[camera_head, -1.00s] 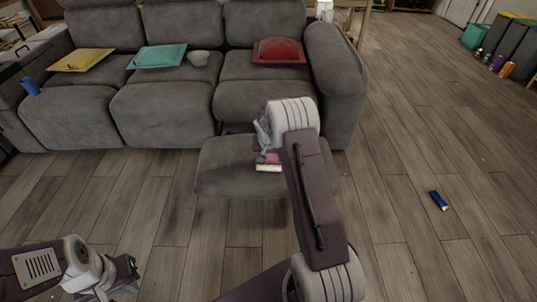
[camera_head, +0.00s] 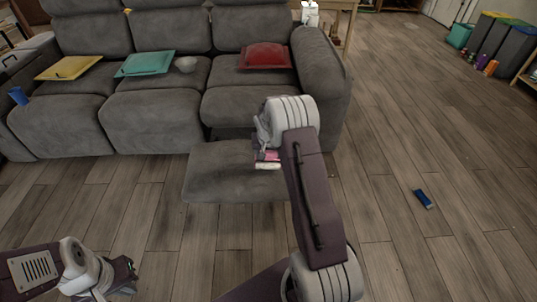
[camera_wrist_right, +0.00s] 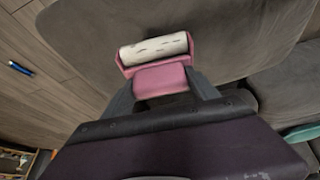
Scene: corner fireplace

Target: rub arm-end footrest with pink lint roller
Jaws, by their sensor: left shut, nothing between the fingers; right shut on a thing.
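The arm-end footrest (camera_head: 222,180) is the grey padded panel extended low in front of the sofa's right seat. It also fills the upper middle of the right wrist view (camera_wrist_right: 235,35). My right gripper (camera_head: 266,150) is shut on the pink lint roller (camera_head: 267,157), above the footrest's right part. In the right wrist view, the fingers grip its pink body (camera_wrist_right: 160,80), and its white marked roll (camera_wrist_right: 153,48) lies over the grey surface. I cannot tell whether the roll touches it. My left gripper (camera_head: 125,278) is shut and empty, low at the left, over the floor.
The grey sofa (camera_head: 150,120) holds yellow (camera_head: 68,67), teal (camera_head: 145,63) and red (camera_head: 264,56) cushions, a bowl (camera_head: 186,64) and a blue cup (camera_head: 18,95). Bins (camera_head: 485,35) stand far right. The wooden floor is mostly clear.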

